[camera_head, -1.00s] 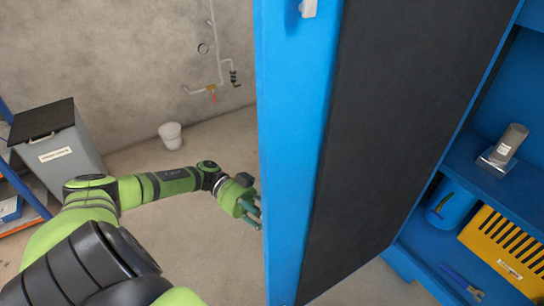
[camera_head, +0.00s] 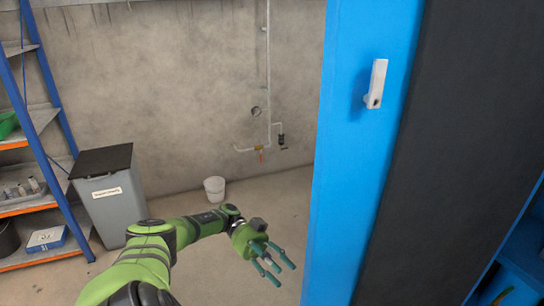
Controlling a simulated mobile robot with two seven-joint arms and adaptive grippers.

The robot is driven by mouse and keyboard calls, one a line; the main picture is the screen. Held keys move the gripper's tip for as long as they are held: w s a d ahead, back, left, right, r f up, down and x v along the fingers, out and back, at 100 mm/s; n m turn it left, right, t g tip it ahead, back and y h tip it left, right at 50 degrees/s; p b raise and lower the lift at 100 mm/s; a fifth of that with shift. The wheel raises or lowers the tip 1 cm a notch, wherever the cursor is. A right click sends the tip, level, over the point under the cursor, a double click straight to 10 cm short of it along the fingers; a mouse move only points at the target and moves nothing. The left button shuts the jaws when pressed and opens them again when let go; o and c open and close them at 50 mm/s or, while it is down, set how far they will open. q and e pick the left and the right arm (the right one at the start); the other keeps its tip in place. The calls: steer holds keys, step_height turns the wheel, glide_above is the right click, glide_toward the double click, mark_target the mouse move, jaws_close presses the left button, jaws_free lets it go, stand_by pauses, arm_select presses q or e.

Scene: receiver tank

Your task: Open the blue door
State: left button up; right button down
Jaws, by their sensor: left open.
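The blue door (camera_head: 345,170) stands swung open on the right of the head view, seen nearly edge-on. Its inner side is a dark panel (camera_head: 450,130). A pale grey handle (camera_head: 376,84) sits high on the blue face. My left gripper (camera_head: 276,268) is open and empty, low and to the left of the door. A gap shows between its fingers and the door edge. My right gripper is not in view.
A blue cabinet interior (camera_head: 525,262) shows at the lower right. A grey bin (camera_head: 112,205) and a blue-framed shelf (camera_head: 50,130) stand at the left. A white bucket (camera_head: 215,189) and wall pipes (camera_head: 268,90) are behind. The floor between is clear.

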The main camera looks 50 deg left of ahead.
arm_select(q)
steer(key=shift+a, duration=1)
steer(key=w+d+f+n+t+y+p, duration=0.3)
steer(key=w+d+f+n+t+p, duration=0.15)
steer(key=w+f+t, duration=0.45)
steer(key=s+d+f+n+t+y+p, duration=0.1)
steer(key=s+f+n+y+p, duration=0.1)
steer(key=s+f+n+y, duration=0.5)
steer(key=d+f+n+t+y+p, duration=0.15)
steer(key=f+y, duration=0.35)
steer(key=f, duration=0.6)
steer(key=s+d+f+g+y+p, duration=0.1)
steer(key=s+d+f+g, duration=0.2)
steer(key=s, duration=0.7)
steer(key=s+d+f+n+g+y+p, duration=0.1)
steer(key=s+d+f+g, duration=0.2)
steer(key=s, duration=0.6)
steer(key=s+d+f+n+g+y+p, duration=0.1)
steer(key=s+d+f+g, duration=0.3)
steer(key=s, duration=0.6)
steer(key=shift+s+f+g+p, duration=0.3)
steer(key=shift+f+g+p, duration=0.15)
steer(key=shift+f, duration=0.3)
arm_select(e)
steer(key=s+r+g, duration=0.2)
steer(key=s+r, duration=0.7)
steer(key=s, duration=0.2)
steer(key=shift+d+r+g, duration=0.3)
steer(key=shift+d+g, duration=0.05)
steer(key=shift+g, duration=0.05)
